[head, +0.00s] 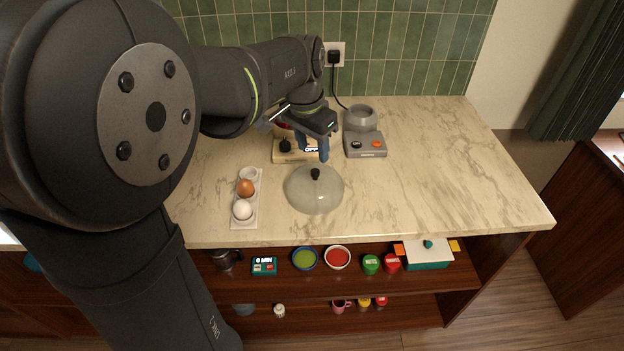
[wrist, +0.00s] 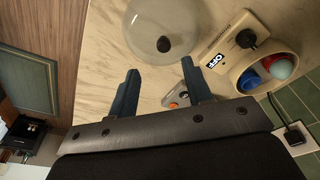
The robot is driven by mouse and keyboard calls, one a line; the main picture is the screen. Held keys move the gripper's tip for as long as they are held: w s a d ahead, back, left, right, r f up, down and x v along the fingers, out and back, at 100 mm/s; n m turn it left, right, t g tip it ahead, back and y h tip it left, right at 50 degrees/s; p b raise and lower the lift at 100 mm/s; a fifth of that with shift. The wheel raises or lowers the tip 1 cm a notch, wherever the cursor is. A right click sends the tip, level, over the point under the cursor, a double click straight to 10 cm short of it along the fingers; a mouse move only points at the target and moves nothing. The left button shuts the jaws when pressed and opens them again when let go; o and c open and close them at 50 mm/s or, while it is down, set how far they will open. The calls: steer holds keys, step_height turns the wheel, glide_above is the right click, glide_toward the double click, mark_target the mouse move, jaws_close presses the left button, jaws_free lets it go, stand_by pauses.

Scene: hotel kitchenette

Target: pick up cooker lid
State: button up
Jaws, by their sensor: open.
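The cooker lid (head: 314,198) is a clear, domed lid with a dark knob, lying on the marble counter near its front middle. In the wrist view the lid (wrist: 142,38) shows at the top, its knob beyond my fingertips. My gripper (head: 318,158) hangs just behind the lid in the head view. Its two blue-grey fingers are apart with nothing between them, and in the wrist view the gripper (wrist: 160,67) points toward the knob. It does not appear to hold the lid.
A beige cooker (wrist: 230,62) with an OFF display and dial stands beside my gripper, with coloured items inside. A grey appliance (head: 365,145) stands at right rear. An egg tray (head: 247,215) lies left of the lid. The counter's right side is clear; shelves hold small items below.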

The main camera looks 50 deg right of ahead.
mark_target(315, 171)
steer(key=f, duration=0.2)
steer(key=d+f, duration=0.1)
steer(key=f, duration=0.5)
steer(key=shift+w+d+f, duration=0.2)
steer(key=shift+w+f, duration=0.05)
steer(key=shift+w, duration=0.05)
jaws_close()
